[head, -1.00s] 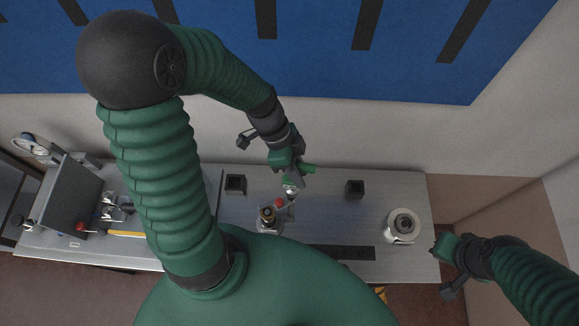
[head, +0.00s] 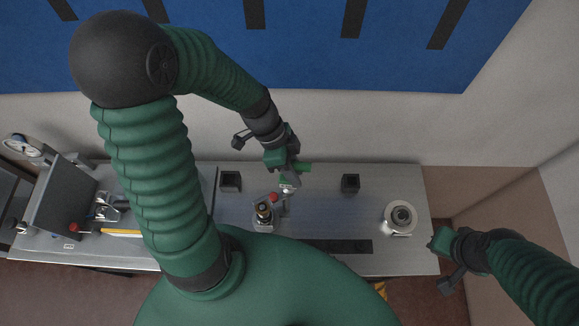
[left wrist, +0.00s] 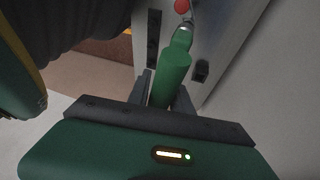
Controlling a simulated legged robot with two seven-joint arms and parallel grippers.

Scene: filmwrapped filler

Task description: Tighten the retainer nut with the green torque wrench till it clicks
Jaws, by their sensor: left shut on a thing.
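The green torque wrench (head: 304,168) is in my left gripper (head: 291,179), above the back middle of the bench. In the left wrist view its green handle (left wrist: 171,78) stands between the two dark fingers, with a metal neck at its far end. A small fixture (head: 264,215) with a dark and orange-brown upright part stands just in front of the wrench head. I cannot make out the retainer nut or whether the wrench touches it. My right gripper (head: 438,243) is off the bench's right end; its fingers are too unclear to read.
A red knob (head: 274,197) sits beside the fixture. Two black boxes (head: 231,181) (head: 350,183) stand on the grey bench (head: 320,215), with a white round spool (head: 401,217) at right. A black strip (head: 337,246) lies along the front. A gauge (head: 22,145) and panel are at left.

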